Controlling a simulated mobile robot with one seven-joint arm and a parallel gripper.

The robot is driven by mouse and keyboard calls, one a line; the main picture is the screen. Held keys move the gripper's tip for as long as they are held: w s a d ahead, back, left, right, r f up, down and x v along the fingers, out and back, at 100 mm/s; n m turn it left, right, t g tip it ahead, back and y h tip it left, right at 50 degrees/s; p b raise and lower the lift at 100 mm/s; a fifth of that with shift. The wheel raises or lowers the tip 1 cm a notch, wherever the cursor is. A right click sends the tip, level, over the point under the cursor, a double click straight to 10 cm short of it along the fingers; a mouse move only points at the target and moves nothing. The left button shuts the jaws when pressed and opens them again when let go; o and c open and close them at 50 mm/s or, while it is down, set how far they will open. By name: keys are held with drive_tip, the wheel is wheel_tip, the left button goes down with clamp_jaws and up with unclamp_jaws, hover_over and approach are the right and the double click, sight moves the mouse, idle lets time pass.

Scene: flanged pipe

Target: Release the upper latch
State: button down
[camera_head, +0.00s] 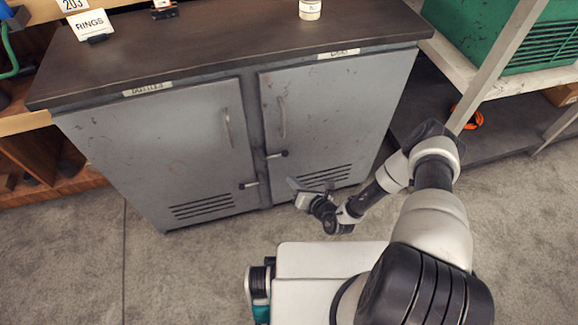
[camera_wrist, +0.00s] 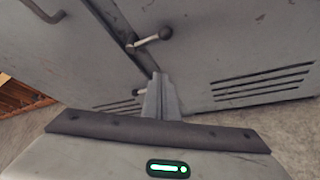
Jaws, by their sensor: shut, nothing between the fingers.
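The upper latch (camera_head: 277,154) is a small lever with a dark knob at the seam between the two grey cabinet doors. It points roughly sideways, to the right. In the wrist view the upper latch (camera_wrist: 150,40) shows beyond my fingertips, apart from them as far as I can see. The lower latch (camera_head: 249,185) sits further down by the left door's edge; in the wrist view it (camera_wrist: 139,92) is partly hidden behind my fingers. My gripper (camera_head: 292,184) is low in front of the right door, below the upper latch. Its fingers (camera_wrist: 160,78) are shut and empty.
The left door (camera_head: 165,140) and right door (camera_head: 335,110) look closed, with vertical handles and vents. The dark countertop (camera_head: 220,40) carries a RINGS sign (camera_head: 90,24) and a white jar (camera_head: 310,9). A shelf rack (camera_head: 500,70) stands at right. Floor in front is clear.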

idle(0.3)
drive_tip(key=b+x, duration=0.3)
drive_tip(key=x, duration=0.7)
drive_tip(key=shift+w+d+r, duration=0.2)
drive_tip(key=shift+d+r, duration=0.15)
drive_tip(key=shift+r, duration=0.2)
drive_tip(key=shift+w+d+r, duration=0.2)
drive_tip(key=shift+d+r, duration=0.1)
drive_tip(key=shift+r, duration=0.3)
drive_tip(key=shift+w+d+r, duration=0.25)
drive_tip(key=shift+d+r, duration=0.1)
drive_tip(key=shift+r, duration=0.2)
